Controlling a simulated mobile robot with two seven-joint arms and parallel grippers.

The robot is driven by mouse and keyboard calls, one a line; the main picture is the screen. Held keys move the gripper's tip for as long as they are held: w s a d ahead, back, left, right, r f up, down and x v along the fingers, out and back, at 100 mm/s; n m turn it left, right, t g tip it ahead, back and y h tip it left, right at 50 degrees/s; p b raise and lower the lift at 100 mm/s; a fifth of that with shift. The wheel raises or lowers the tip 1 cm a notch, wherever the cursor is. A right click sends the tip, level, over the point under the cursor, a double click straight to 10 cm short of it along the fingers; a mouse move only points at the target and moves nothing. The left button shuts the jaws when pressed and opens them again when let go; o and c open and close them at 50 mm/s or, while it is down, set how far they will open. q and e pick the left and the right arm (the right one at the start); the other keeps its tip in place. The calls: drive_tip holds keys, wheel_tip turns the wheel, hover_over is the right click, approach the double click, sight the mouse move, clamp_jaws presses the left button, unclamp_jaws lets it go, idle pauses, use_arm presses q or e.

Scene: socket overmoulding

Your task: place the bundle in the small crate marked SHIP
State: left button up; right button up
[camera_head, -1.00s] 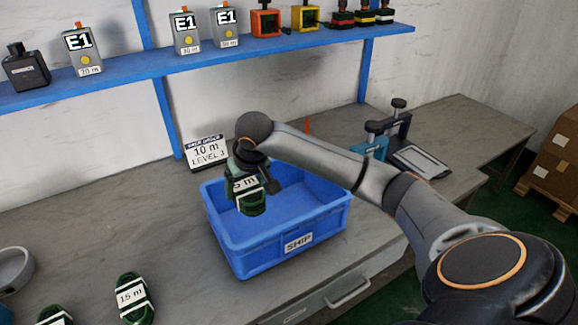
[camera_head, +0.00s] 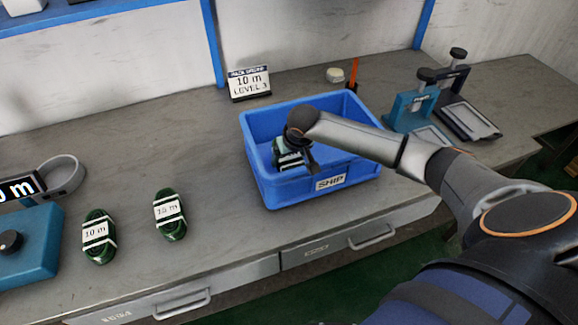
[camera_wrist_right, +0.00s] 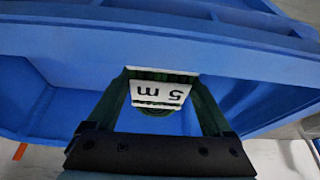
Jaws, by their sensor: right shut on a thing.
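The blue crate marked SHIP (camera_head: 330,184) stands on the grey bench, its open top up. My right gripper (camera_head: 293,153) is shut on a dark green bundle (camera_head: 286,160) with a white label. The bundle is inside the crate's outline, toward the left end, below the rim level as far as I can tell. In the right wrist view the bundle's label (camera_wrist_right: 160,90) reads 5 m upside down, with blue crate wall (camera_wrist_right: 270,85) around it. Whether the bundle touches the crate floor is hidden. My left gripper is not in view.
Two more green bundles, marked 10 m (camera_head: 98,236) and 15 m (camera_head: 170,214), lie left of the crate. A blue-and-grey fixture (camera_head: 410,108) is at right; a teal device (camera_head: 30,245) is at far left.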

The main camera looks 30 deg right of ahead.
drive_tip(key=shift+f, duration=1.9)
drive_tip(key=o, duration=1.2)
drive_tip(key=shift+f, duration=0.15)
drive_tip(key=shift+o, duration=0.2)
drive_tip(key=p+v, duration=0.1)
drive_tip(key=v, duration=1.1)
